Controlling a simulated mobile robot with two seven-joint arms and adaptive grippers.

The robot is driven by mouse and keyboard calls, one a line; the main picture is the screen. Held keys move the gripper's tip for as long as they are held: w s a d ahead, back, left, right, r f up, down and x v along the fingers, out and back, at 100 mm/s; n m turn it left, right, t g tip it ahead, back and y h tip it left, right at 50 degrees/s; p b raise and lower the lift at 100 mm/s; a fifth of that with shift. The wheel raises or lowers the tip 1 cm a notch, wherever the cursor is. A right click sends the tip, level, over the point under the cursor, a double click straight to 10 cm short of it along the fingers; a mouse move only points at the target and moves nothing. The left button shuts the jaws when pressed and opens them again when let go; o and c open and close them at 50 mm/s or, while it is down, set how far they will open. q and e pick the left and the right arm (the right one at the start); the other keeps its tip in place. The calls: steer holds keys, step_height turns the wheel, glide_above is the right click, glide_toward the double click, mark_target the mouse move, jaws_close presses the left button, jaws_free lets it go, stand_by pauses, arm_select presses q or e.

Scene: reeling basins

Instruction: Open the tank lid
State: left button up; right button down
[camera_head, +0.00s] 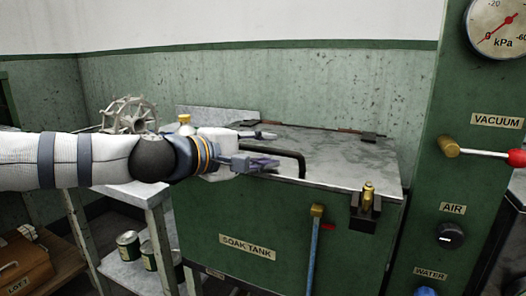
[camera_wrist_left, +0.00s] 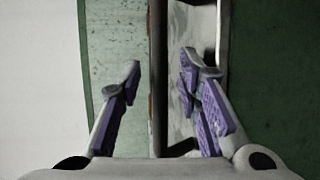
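The green soak tank (camera_head: 204,225) stands at the middle, with its grey mottled lid (camera_head: 345,152) lying shut on top. A black bar handle (camera_head: 303,161) sits at the lid's front edge; a dark bar that looks like this handle (camera_wrist_left: 223,35) shows in the left wrist view. My left gripper (camera_head: 270,148) is open and empty at the lid's left side, its fingers pointing right toward the handle. In the left wrist view the left gripper (camera_wrist_left: 166,65) has its fingers apart, with nothing held between them. My right gripper is out of view.
A brass-topped latch (camera_head: 367,196) and a blue-handled lever (camera_head: 315,240) are on the tank front. A green panel with a gauge (camera_head: 498,27) and a red-knobbed lever (camera_head: 515,158) stands at right. Cans (camera_head: 128,246) and a spoked reel (camera_head: 130,115) are at left.

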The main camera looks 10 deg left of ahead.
arm_select(q)
steer(key=shift+c, duration=0.2)
jaws_close()
steer(key=shift+r, duration=0.1)
